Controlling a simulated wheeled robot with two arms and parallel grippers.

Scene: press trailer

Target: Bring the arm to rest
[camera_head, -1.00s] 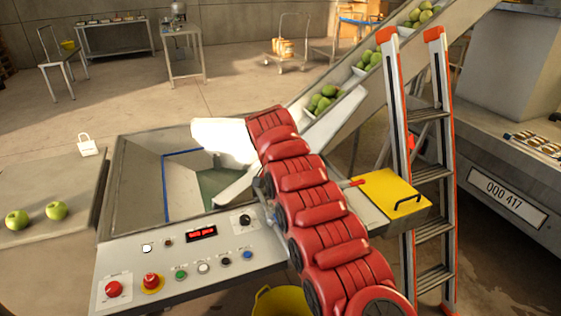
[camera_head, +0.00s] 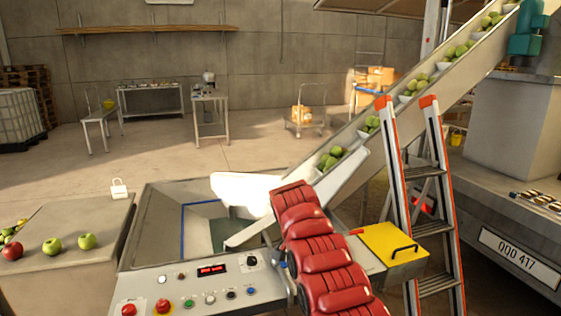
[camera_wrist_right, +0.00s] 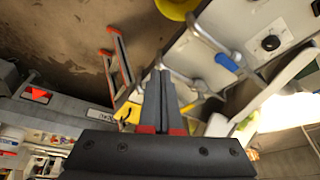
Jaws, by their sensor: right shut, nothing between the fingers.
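My right arm (camera_head: 318,240), with a ribbed red cover, rises from the lower edge of the head view beside the control panel. Its gripper cannot be made out there. In the right wrist view, my right gripper (camera_wrist_right: 161,76) has its two dark fingers together, with nothing between them. The floor and the ladder (camera_wrist_right: 121,62) show beyond it. My left arm and gripper are in neither view.
The press trough (camera_head: 160,215) and control panel (camera_head: 205,287) stand left of the arm. A yellow plate (camera_head: 392,243), a ladder (camera_head: 425,200) and a fruit-carrying conveyor (camera_head: 350,140) are to its right. A table (camera_head: 75,215) with apples is at left.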

